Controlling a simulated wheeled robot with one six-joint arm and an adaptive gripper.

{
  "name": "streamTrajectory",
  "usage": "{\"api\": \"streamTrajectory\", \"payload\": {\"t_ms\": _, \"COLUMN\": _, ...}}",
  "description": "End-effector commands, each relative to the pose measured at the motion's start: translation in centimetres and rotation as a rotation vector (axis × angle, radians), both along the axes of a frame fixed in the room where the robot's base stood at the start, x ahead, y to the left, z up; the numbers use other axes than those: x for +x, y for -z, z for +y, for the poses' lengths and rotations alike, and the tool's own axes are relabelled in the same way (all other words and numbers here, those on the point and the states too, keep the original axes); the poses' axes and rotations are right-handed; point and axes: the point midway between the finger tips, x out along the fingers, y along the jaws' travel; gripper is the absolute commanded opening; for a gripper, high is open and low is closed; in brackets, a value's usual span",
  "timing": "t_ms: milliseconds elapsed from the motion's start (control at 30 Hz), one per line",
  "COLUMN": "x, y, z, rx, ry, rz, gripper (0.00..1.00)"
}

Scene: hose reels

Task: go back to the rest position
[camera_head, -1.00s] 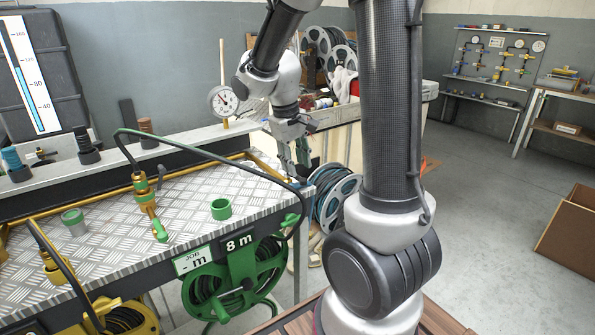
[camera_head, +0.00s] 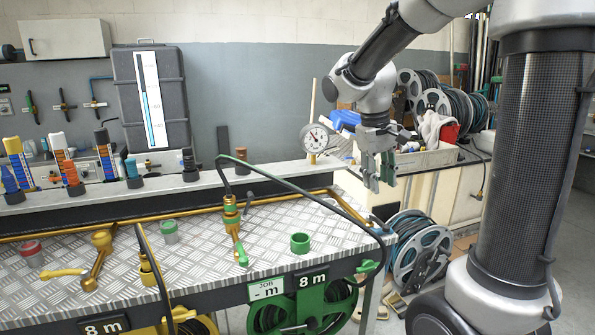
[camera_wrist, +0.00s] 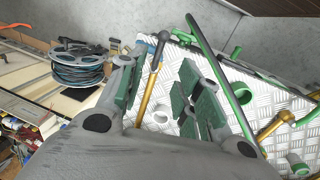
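My gripper (camera_head: 378,178) hangs at the right end of the metal bench, above its edge, fingers pointing down. In the wrist view my gripper (camera_wrist: 160,92) has its two green-padded fingers spread apart with nothing between them.
A green hose (camera_head: 300,185) arches over the bench (camera_head: 205,215) from a brass and green valve (camera_head: 234,230). A green ring (camera_head: 300,243) stands near the front edge. A green reel (camera_head: 310,308) hangs below. Grey reels (camera_head: 418,245) stand right. A pressure gauge (camera_head: 315,138) is behind.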

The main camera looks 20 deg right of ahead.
Motion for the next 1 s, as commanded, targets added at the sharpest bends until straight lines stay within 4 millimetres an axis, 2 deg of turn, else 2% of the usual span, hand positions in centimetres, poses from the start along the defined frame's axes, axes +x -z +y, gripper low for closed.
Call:
{"api": "streamTrajectory", "payload": {"t_ms": 67, "x": 0.1, "y": 0.1, "z": 0.1, "rx": 0.003, "ry": -0.01, "rz": -0.001, "gripper": 0.34}}
{"api": "streamTrajectory", "payload": {"t_ms": 167, "x": -1.4, "y": 1.4, "z": 0.6, "rx": 0.031, "ry": -0.015, "rz": 0.027, "gripper": 0.34}}
{"api": "streamTrajectory", "payload": {"t_ms": 267, "x": -4.6, "y": 1.5, "z": 1.2, "rx": 0.074, "ry": -0.012, "rz": 0.009, "gripper": 0.34}}
{"api": "streamTrajectory", "payload": {"t_ms": 500, "x": -13.0, "y": 0.0, "z": 2.0, "rx": 0.174, "ry": 0.022, "rz": -0.146, "gripper": 0.34}}
{"api": "streamTrajectory", "payload": {"t_ms": 600, "x": -15.6, "y": -0.5, "z": 2.2, "rx": 0.201, "ry": 0.038, "rz": -0.224, "gripper": 0.34}}
{"api": "streamTrajectory", "payload": {"t_ms": 733, "x": -17.5, "y": -1.3, "z": 2.1, "rx": 0.213, "ry": 0.047, "rz": -0.306, "gripper": 0.34}}
{"api": "streamTrajectory", "payload": {"t_ms": 1000, "x": -18.0, "y": -2.5, "z": 1.9, "rx": 0.212, "ry": 0.052, "rz": -0.367, "gripper": 0.34}}
